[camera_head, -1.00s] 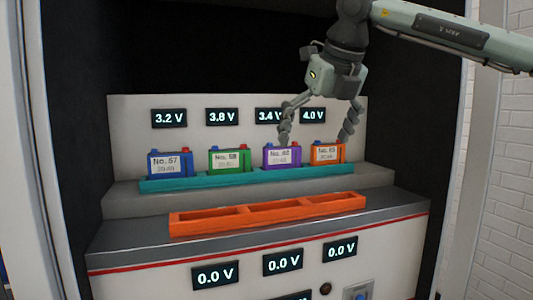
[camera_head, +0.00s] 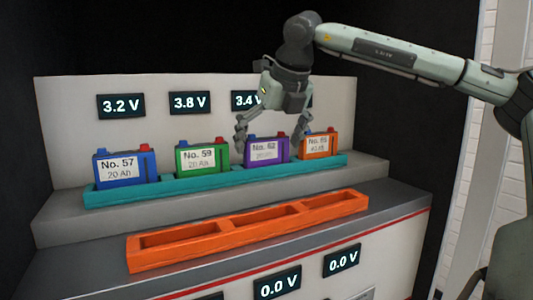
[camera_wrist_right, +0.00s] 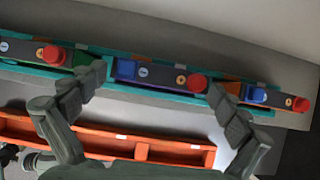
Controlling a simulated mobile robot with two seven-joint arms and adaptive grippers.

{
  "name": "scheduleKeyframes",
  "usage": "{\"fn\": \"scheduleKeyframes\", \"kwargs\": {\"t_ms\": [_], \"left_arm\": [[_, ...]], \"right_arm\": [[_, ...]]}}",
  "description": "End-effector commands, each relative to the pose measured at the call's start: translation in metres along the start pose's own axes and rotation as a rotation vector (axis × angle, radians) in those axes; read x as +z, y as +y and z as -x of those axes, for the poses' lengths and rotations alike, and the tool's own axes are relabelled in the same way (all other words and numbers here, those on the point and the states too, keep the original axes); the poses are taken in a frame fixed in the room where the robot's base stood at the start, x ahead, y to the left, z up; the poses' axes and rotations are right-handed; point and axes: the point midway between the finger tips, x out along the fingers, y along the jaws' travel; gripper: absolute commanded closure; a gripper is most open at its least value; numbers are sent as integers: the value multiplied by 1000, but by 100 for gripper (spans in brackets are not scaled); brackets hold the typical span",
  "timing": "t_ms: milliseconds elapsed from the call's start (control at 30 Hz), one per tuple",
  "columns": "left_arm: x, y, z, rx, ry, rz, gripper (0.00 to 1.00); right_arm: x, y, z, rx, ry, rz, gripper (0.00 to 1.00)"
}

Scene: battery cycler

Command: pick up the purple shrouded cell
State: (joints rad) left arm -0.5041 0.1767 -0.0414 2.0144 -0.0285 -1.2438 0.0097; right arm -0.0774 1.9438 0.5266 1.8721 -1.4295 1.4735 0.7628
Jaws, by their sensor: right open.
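The purple shrouded cell (camera_head: 266,150), labelled No. 62, stands upright in the teal rack (camera_head: 115,196), third from the left. Its blue and red terminals show from above in the right wrist view (camera_wrist_right: 157,74). My right gripper (camera_head: 268,143) is open, with one finger at the left side of the purple cell and the other by its right side, over the gap to the orange cell. In the right wrist view its fingertips (camera_wrist_right: 158,79) lie on either side of the purple cell. Whether they touch it, I cannot tell. My left gripper is not in view.
The teal rack also holds a blue cell (camera_head: 125,169), a green cell (camera_head: 202,157) and an orange cell (camera_head: 319,145). An empty orange tray (camera_head: 250,240) with three compartments sits in front on the lower ledge. Voltage displays (camera_head: 121,106) line the panel behind.

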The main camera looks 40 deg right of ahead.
Motion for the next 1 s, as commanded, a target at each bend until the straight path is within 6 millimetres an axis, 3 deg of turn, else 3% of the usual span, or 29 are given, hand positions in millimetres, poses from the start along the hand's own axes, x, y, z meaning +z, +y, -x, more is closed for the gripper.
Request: {"fn": "scheduleKeyframes", "kwargs": {"t_ms": [133, 367, 833, 1000], "left_arm": [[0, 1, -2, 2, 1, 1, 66], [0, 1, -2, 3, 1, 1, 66], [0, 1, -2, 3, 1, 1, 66], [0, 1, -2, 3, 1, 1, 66]], "right_arm": [[0, 0, -14, 0, 1, 0, 0], [0, 0, -16, 0, -1, 0, 0], [0, 0, -16, -1, -1, 0, 56], [1, 0, -15, -1, -4, 0, 57]]}}
